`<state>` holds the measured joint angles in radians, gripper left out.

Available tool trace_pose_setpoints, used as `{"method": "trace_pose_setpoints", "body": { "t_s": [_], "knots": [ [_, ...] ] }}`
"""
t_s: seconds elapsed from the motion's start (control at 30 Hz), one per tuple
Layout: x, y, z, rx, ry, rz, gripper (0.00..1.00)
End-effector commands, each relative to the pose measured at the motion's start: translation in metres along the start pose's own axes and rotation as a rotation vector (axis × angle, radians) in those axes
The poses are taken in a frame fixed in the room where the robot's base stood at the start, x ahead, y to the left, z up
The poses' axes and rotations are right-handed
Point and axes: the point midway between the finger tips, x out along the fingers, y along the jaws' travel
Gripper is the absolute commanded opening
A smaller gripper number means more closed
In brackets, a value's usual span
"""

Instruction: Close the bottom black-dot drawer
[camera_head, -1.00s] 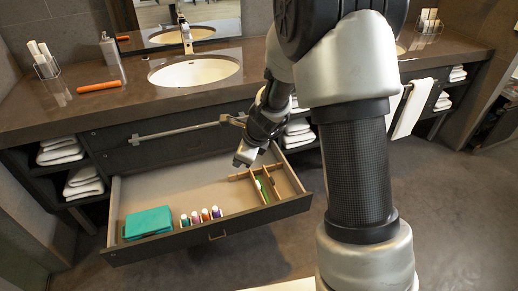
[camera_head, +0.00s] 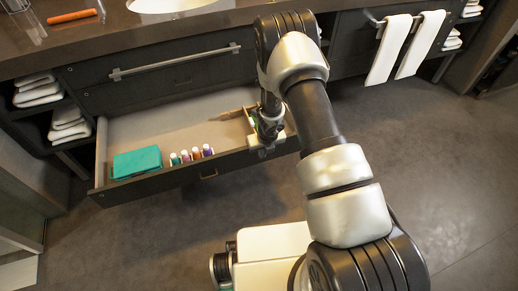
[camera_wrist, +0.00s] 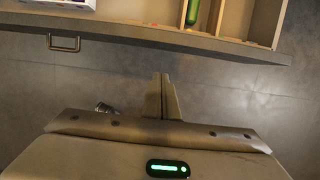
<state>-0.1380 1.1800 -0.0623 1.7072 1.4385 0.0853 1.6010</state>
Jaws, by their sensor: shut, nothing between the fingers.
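The bottom drawer (camera_head: 226,164) under the vanity counter is pulled open. Its small handle (camera_head: 208,175) is at the middle of the front panel and also shows at the upper left of the wrist view (camera_wrist: 64,48). I cannot make out a black dot on it. My gripper (camera_head: 264,152) is at the right part of the drawer front. In the wrist view my shut, empty fingers (camera_wrist: 160,92) point toward the outer side of the front panel, right of the handle.
The drawer holds a teal box (camera_head: 137,162), several small bottles (camera_head: 190,155) and a wooden divider with a green item (camera_wrist: 193,12). A closed upper drawer with a long bar handle (camera_head: 175,62) is above. Towels (camera_head: 390,48) hang at right. The floor in front is clear.

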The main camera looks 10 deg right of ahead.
Motion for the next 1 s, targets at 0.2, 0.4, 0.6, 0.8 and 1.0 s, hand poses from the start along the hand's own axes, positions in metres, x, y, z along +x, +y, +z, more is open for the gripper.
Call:
{"method": "trace_pose_setpoints", "body": {
  "t_s": [0.2,0.4,0.6,0.8,1.0],
  "knots": [
    [0.017,0.001,0.019,-0.01,-0.002,-0.002,0.0],
    [0.023,0.0,0.035,-0.005,-0.002,0.0,0.0],
    [0.023,0.0,0.039,-0.002,0.0,0.001,0.0],
    [0.023,0.0,0.039,-0.001,0.0,0.001,0.0],
    [0.023,0.0,0.039,-0.002,-0.001,0.001,0.0]
  ]
}}
